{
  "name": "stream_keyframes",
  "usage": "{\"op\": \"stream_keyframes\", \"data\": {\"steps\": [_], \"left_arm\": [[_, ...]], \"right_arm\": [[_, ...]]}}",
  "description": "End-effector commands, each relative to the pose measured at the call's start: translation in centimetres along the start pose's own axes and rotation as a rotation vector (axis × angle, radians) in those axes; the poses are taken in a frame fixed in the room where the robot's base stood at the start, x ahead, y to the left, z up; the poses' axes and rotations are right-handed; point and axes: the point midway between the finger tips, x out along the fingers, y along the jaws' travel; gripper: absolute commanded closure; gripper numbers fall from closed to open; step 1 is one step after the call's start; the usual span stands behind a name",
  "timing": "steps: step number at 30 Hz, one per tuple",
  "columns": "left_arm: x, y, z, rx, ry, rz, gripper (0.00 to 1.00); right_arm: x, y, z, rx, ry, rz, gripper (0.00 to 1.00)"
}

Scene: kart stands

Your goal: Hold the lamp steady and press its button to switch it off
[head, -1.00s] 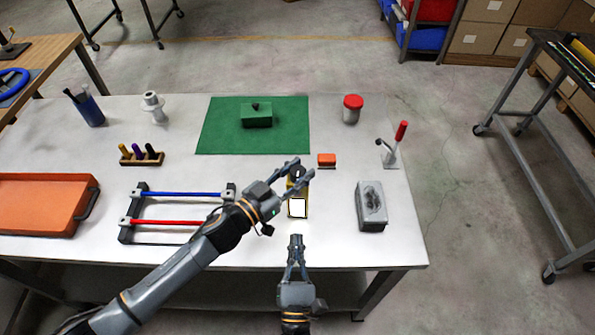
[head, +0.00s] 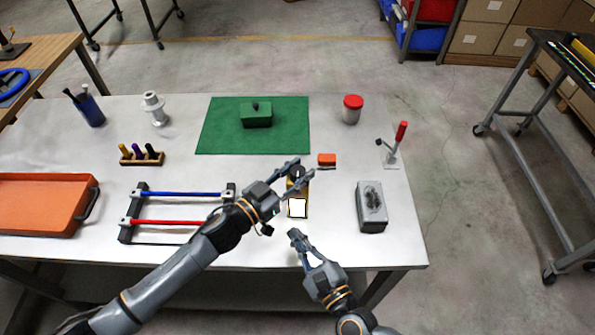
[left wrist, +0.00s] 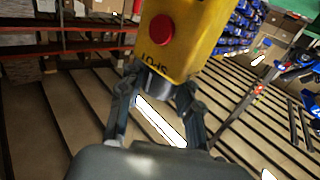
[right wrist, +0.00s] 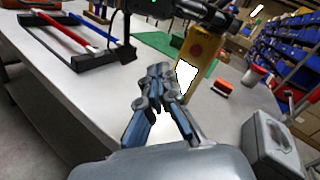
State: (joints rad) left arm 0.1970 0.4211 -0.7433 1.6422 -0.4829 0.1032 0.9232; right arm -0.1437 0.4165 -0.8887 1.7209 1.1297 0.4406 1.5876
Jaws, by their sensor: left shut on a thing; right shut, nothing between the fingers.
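The lamp (head: 305,196) is yellow with a bright white panel and stands upright near the table's front edge. In the left wrist view the yellow lamp body (left wrist: 195,50) shows a round red button (left wrist: 160,30). My left gripper (head: 304,167) is shut on the dark neck of the lamp. In the right wrist view the lamp (right wrist: 205,62) stands just beyond my right gripper (right wrist: 160,70), with its red button and white panel facing me. My right gripper is shut and empty, in front of the lamp and apart from it; it shows in the head view (head: 295,234).
A grey metal box (head: 371,207) stands right of the lamp. A red-orange block (head: 327,159) lies behind it. A black rack with blue and red bars (head: 180,194) is to the left. Bare tabletop lies in front of the lamp.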

Motion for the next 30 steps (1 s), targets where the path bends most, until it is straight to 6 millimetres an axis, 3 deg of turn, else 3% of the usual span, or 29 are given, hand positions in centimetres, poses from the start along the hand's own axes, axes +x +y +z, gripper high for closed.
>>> {"op": "stream_keyframes", "data": {"steps": [6, 11, 30], "left_arm": [[0.0, 0.0, 0.1, 0.0, -0.001, 0.001, 1.0], [0.0, 0.1, 0.1, -0.001, -0.001, 0.001, 1.0], [0.0, 0.1, 0.0, -0.001, 0.0, 0.001, 1.0]], "right_arm": [[-1.4, -0.1, 2.0, -0.199, -0.056, 0.143, 1.0], [-1.3, -0.3, 2.3, -0.242, -0.071, 0.171, 1.0], [4.9, -3.9, -0.2, -0.242, -0.071, 0.17, 1.0]]}}
